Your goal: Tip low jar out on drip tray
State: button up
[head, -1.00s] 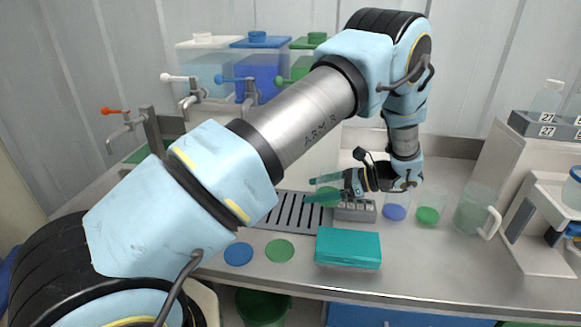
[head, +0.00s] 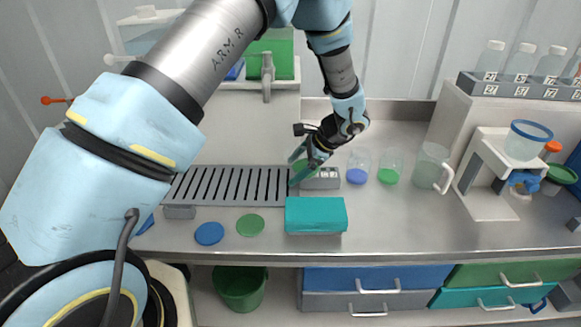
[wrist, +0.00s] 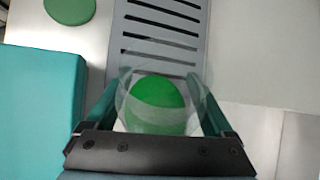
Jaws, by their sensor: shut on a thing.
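The low jar (wrist: 157,105) is clear, with green contents, and sits between the two teal fingers of my gripper in the wrist view. In the head view my gripper (head: 300,172) points down and to the left, shut on the jar (head: 301,166), which is mostly hidden by the fingers. The drip tray (head: 228,185) is a grey slatted grate on the counter, left of and beneath my gripper. In the wrist view the tray (wrist: 160,38) lies just beyond the jar. The jar's exact tilt is hard to tell.
A teal box (head: 316,214) stands close in front of my gripper. A blue disc (head: 209,233) and a green disc (head: 250,225) lie before the tray. Right stand a blue-filled jar (head: 357,166), a green-filled jar (head: 390,166) and a clear mug (head: 430,166).

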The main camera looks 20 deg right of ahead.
jog(key=h, duration=0.1)
jog(key=d+f+h+b, duration=0.1)
jog(key=shift+n+h, duration=0.3)
jog(key=shift+d+f+h+b, duration=0.15)
jog(key=shift+d+h+b, duration=0.2)
jog(key=shift+b, duration=0.45)
jog(key=shift+h+b, duration=0.25)
jog(key=shift+b, duration=0.2)
jog(key=shift+d+r+n+h+b, duration=0.2)
jog(key=shift+r+h+b, duration=0.25)
jog(key=shift+h+b, duration=0.7)
jog(key=shift+d+r+n+h+b, duration=0.1)
jog(key=shift+r+n+h+b, duration=0.35)
jog(key=shift+b, duration=1.25)
jog(key=shift+g, duration=0.3)
jog(key=shift+d+h+b, duration=0.1)
jog(key=shift+h+b, duration=0.2)
jog(key=shift+b, duration=0.15)
jog(key=shift+r+h+b, duration=0.2)
jog(key=shift+h+b, duration=0.1)
jog(key=shift+b, duration=0.2)
jog(key=shift+r+h+b, duration=0.5)
jog(key=shift+h+b, duration=0.4)
jog(key=shift+b, duration=1.25)
jog(key=shift+r+n+h+b, duration=0.1)
jog(key=shift+n+h+b, duration=0.2)
jog(key=shift+b, duration=0.15)
